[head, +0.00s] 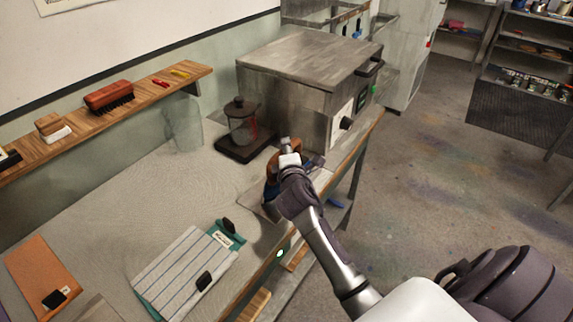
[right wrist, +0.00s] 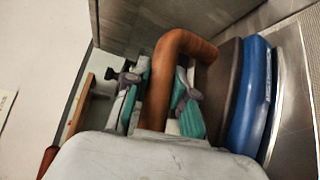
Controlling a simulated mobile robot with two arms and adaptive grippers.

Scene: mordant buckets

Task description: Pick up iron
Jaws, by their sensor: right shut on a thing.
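The iron (head: 271,187) is at the front edge of the worktable, mostly hidden behind my right gripper in the head view. In the right wrist view it has a brown curved handle (right wrist: 185,42), a dark layer and a blue body (right wrist: 249,95). My right gripper (right wrist: 160,100) is shut on the handle, one teal-padded finger on each side. The gripper also shows in the head view (head: 283,172). A grey metal plate (right wrist: 293,95) lies beside the blue body; I cannot tell whether they touch. My left gripper is out of view.
A large metal oven-like box (head: 285,85) stands behind the iron. A glass jar on a dark base (head: 243,148) is left of it. A striped cloth with a teal clipboard (head: 185,270) lies nearer on the worktable (head: 130,205). The floor at right is open.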

